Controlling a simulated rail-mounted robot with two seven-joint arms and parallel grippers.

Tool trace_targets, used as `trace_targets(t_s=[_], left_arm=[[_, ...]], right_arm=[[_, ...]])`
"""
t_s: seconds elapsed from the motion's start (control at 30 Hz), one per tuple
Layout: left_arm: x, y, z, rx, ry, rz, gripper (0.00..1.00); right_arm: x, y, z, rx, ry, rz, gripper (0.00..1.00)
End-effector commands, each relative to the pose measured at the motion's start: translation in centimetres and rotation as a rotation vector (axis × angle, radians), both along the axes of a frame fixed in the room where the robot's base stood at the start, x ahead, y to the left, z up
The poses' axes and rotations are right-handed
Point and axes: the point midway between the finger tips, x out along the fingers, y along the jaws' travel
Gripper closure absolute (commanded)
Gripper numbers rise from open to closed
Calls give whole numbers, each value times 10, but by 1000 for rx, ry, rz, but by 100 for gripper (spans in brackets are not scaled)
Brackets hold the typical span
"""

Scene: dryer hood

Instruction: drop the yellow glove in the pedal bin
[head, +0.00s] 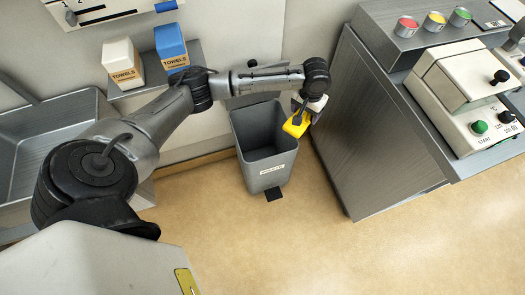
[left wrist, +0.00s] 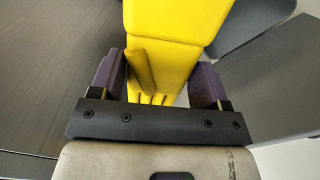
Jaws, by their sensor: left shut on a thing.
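The yellow glove (head: 297,124) is held in my left gripper (head: 303,112), at the right rim of the pedal bin. In the left wrist view the glove (left wrist: 175,45) fills the space between the two purple-padded fingers (left wrist: 162,85), which are shut on it. The grey pedal bin (head: 266,174) stands on the floor with its top open and a black pedal in front. The part of the bin's inside that shows looks empty. Whether the glove touches the rim I cannot tell. My right gripper is in neither view.
A metal cabinet (head: 375,120) stands close to the right of the bin, with a control box (head: 465,90) and several coloured cans on top. A shelf with white (head: 122,62) and blue (head: 171,46) towel boxes and a metal sink (head: 45,140) are at left. The floor in front is clear.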

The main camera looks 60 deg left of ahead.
Motion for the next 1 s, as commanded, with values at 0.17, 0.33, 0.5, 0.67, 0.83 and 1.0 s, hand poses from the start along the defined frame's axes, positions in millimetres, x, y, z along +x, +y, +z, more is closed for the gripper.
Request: trace_targets(t_s=[0.17, 0.33, 0.5, 0.67, 0.83, 1.0], left_arm=[[-21, 65, -78, 3, 7, 94, 54], [-42, 110, -121, 1, 3, 142, 54], [-60, 142, -149, 1, 2, 172, 54], [-71, 159, -163, 0, 1, 185, 54], [-76, 166, -170, -2, -1, 190, 54], [-76, 167, -177, -1, -2, 190, 54]], right_arm=[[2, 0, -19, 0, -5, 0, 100], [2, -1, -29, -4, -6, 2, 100], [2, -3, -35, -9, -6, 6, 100], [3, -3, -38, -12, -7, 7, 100], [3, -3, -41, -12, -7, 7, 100], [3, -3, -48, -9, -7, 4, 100]])
